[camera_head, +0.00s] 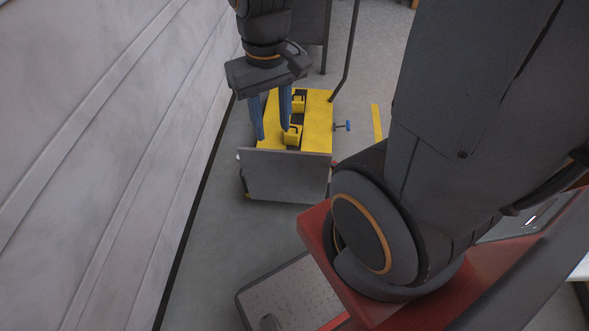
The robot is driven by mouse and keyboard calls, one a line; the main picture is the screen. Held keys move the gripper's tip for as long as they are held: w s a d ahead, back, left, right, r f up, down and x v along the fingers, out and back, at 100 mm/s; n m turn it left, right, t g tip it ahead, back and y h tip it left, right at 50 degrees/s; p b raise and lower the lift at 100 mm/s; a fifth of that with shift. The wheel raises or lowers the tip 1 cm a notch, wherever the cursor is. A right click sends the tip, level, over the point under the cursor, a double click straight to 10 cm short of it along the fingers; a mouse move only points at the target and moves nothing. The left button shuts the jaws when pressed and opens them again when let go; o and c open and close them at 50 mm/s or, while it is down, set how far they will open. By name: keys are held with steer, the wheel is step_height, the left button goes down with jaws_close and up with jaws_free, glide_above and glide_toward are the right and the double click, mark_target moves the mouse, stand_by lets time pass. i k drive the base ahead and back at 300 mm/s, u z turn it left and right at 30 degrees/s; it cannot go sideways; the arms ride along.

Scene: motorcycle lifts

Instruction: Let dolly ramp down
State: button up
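The yellow dolly (318,112) stands on the floor at upper centre. Its grey ramp (285,176) is a flat plate at the dolly's near end and looks raised, with its broad face towards me. My gripper (273,134) points down over the dolly's left part, behind the ramp's top edge. Its two blue fingers are apart, and I see nothing held between them. I cannot tell whether a fingertip touches the dolly or the ramp.
A blue knob (348,125) sticks out at the dolly's right. A dark pole (347,62) rises behind it. A pale panelled wall (95,140) runs close along the left. Bare floor (215,240) lies in front of the ramp. A grey textured plate (295,292) is at the bottom.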

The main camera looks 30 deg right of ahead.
mark_target(304, 178)
steer(key=u, duration=1.6)
steer(key=k, duration=0.95)
steer(key=z, duration=1.75)
steer(key=i, duration=0.5)
steer(key=z, duration=1.45)
steer(key=k, duration=0.5)
steer(key=z, duration=0.05)
